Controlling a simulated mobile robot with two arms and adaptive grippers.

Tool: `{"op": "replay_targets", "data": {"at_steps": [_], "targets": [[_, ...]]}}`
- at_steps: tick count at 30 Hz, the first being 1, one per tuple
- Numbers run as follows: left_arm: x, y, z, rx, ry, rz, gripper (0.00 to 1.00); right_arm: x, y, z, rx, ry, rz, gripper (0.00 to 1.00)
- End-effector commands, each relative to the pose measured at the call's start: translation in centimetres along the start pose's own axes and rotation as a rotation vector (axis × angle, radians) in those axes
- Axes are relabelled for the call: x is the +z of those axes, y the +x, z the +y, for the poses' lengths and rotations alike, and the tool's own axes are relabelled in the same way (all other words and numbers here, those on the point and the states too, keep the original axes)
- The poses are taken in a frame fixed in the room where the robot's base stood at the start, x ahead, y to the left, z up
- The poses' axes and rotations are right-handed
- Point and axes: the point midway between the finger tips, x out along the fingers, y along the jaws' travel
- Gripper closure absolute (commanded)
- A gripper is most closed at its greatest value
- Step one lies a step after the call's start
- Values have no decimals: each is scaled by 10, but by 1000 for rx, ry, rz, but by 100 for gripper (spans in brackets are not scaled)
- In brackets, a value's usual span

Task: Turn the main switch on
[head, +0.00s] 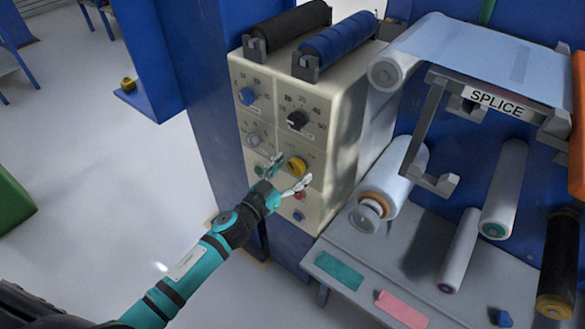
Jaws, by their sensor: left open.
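A cream control panel (262,122) on a blue cabinet holds several knobs and buttons. A yellow round knob (297,166), which may be the main switch, sits on its lower right part. My left gripper (286,172) is open in front of the lower panel, with its fingers close to the yellow knob. I cannot tell whether it touches the knob. A red button (299,196) is partly hidden behind a finger. A green button (259,169) lies just left of the fingers. My right gripper is not in view.
A blue knob (247,96), a black knob (297,120) and a grey knob (253,140) sit higher on the panel. Two rollers lie on the cabinet top. A shelf (402,264) with film rolls stands at right. Open floor lies at left.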

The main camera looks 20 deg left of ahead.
Motion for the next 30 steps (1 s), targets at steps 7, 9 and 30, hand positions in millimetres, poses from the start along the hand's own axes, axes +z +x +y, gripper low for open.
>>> {"op": "replay_targets", "data": {"at_steps": [7, 9, 30], "targets": [[0, 7, 0, 1, 0, 0, 28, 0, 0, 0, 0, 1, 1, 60], [0, 7, 0, 1, 0, 0, 28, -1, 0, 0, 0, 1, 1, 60], [0, 7, 0, 1, 10, 0, 84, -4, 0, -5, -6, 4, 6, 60]]}}
